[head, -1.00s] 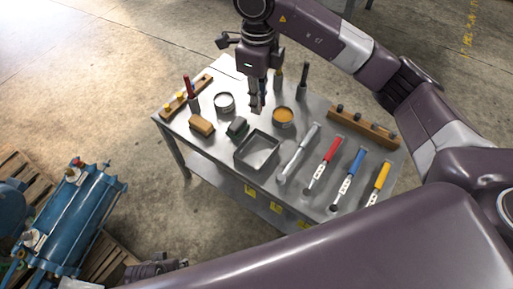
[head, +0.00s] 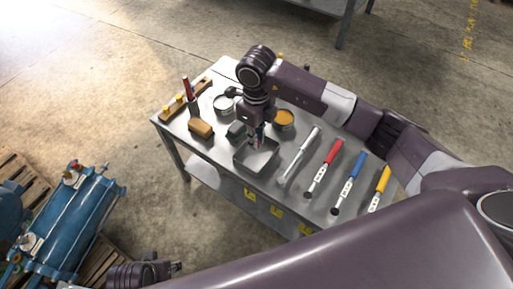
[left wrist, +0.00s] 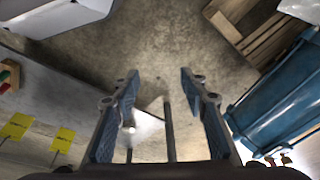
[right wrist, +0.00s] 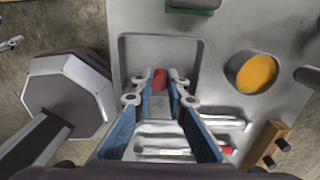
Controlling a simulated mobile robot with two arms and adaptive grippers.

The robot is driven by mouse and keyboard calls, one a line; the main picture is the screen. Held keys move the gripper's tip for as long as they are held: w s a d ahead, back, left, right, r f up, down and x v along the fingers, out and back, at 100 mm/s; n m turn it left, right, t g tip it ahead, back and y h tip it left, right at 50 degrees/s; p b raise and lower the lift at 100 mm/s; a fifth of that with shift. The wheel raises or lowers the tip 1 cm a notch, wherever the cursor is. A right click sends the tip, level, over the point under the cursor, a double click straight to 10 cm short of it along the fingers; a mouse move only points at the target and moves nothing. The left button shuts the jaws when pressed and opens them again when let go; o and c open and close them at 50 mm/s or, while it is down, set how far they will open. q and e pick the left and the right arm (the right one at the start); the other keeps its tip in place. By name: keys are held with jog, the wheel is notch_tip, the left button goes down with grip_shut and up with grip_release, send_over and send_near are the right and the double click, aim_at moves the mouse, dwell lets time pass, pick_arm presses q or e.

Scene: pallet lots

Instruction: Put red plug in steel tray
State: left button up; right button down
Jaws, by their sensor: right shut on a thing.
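My right gripper (right wrist: 160,85) is shut on the red plug (right wrist: 159,77), which shows between its fingertips in the right wrist view. In that view the gripper and plug are over the steel tray (right wrist: 196,48), a shallow square tray. Whether the plug touches the tray floor cannot be told. In the head view the right gripper (head: 258,142) points down over the tray (head: 243,164), partly covering it. My left gripper (left wrist: 158,78) is open and empty, off the table, above the concrete floor.
The steel table (head: 215,152) also holds a round tin with orange contents (head: 284,118), another round tin (head: 223,104), a brown block (head: 201,128) and a dark green block (head: 236,131). Several tools with coloured handles, such as a red one (head: 331,151), lie right of the tray.

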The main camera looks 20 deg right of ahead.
notch_tip(320, 180, down, 4)
jog(key=shift+r+b, duration=0.1)
jog(key=shift+b, duration=0.2)
pick_arm(q)
notch_tip(320, 180, up, 3)
jog(key=shift+f, duration=0.2)
pick_arm(e)
jog(key=shift+f, duration=0.3)
jog(key=shift+f, duration=0.1)
jog(key=c, duration=1.9)
grip_release()
jog(key=shift+c, duration=0.2)
pick_arm(q)
jog(key=shift+w+r, duration=0.1)
jog(key=shift+r, duration=0.2)
pick_arm(e)
notch_tip(320, 180, up, 11)
jog(key=shift+p, duration=0.8)
pick_arm(q)
notch_tip(320, 180, down, 7)
jog(key=shift+s, duration=0.4)
pick_arm(e)
jog(key=shift+r, duration=0.65)
